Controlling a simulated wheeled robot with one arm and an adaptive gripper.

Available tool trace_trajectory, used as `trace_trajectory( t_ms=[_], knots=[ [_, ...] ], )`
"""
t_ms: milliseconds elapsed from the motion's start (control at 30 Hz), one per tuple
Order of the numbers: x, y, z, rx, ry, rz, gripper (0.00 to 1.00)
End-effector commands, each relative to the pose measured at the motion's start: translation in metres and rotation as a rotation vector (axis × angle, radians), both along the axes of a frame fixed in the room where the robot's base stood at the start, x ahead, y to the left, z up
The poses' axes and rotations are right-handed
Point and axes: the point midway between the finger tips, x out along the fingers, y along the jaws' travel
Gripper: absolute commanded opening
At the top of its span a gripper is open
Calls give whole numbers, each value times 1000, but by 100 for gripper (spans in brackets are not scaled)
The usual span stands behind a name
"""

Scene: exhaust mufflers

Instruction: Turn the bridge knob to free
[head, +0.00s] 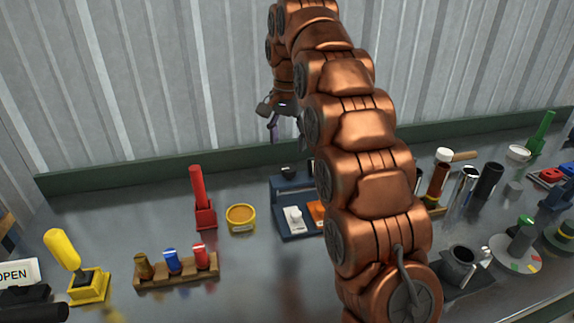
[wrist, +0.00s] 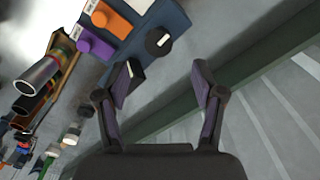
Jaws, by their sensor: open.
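The knob (wrist: 158,42) is a round black piece with a white mark, set at the edge of a dark blue panel (wrist: 172,18). In the head view I see a dark knob (head: 288,172) at the back of the blue panel (head: 281,190). I take this for the bridge knob, but any lettering is too small to read. My gripper (wrist: 165,75) is open and empty, its two fingers apart, with the knob showing just beyond the gap between them. In the head view my gripper (head: 274,128) is above and behind the panel, partly hidden by my arm.
The panel also carries a white switch (head: 293,218) and an orange block (head: 316,211); a purple block (wrist: 83,45) shows in the wrist view. A red-handled piece (head: 204,205) and a yellow dish (head: 241,217) stand left of the panel. A green ledge (head: 130,172) runs behind.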

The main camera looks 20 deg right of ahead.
Motion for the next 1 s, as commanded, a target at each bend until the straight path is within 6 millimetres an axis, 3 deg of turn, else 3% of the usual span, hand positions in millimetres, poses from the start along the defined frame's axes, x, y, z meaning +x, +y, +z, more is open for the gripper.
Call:
trace_trajectory(
  t_ms=[1000],
  knots=[
    [-1, -2, -76, 0, 4, -5, 68]
  ],
)
